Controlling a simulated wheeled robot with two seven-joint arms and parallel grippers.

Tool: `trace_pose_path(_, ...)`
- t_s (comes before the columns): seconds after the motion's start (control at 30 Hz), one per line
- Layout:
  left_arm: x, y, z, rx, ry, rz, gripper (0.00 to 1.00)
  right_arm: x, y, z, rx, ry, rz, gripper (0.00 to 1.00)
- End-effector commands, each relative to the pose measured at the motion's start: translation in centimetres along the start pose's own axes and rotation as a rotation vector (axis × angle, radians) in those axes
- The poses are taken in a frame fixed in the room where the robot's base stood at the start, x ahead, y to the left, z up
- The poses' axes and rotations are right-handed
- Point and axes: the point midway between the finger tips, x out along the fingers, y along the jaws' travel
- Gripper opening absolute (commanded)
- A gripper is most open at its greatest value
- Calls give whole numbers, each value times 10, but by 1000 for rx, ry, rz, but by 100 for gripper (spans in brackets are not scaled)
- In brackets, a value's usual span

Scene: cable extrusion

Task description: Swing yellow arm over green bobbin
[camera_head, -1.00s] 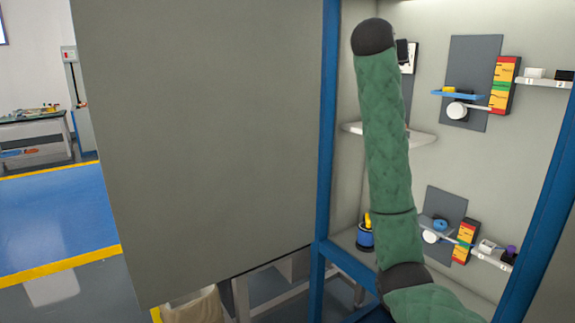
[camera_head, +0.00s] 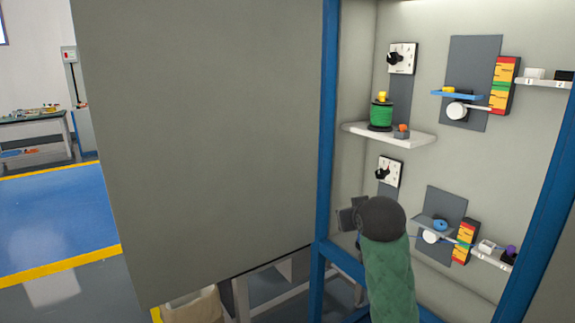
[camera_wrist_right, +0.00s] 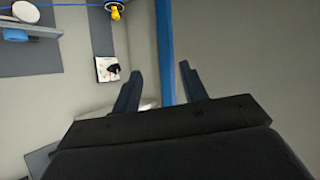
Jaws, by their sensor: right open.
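The green bobbin (camera_head: 381,115) stands upright on a white shelf (camera_head: 400,138). A small yellow piece (camera_head: 382,96) shows on top of it; I cannot tell if this is the yellow arm. My right gripper (camera_head: 347,216) is below that shelf, beside the blue post, apart from the bobbin. In the right wrist view its two fingers (camera_wrist_right: 161,90) are spread with nothing between them. That view also shows a yellow part (camera_wrist_right: 115,9) on a blue cable at the top edge. My left gripper is in no view.
Two dial panels (camera_head: 401,58) (camera_head: 389,172) are on the back wall. A blue post (camera_head: 329,120) and a large grey panel (camera_head: 200,130) stand left of the shelf. The space in front of the bobbin is clear.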

Motion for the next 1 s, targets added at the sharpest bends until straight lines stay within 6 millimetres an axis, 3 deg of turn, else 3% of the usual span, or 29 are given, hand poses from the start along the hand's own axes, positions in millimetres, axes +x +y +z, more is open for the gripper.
trace_pose_path(0.03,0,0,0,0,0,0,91,-1,-6,22,0,-21,-18,43)
trace_pose_path(0.1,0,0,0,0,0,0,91,-4,-13,48,-1,-45,-41,43)
trace_pose_path(0.57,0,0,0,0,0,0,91,-32,-52,215,11,-236,-146,43)
trace_pose_path(1.0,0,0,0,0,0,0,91,-74,-80,377,28,-486,-195,43)
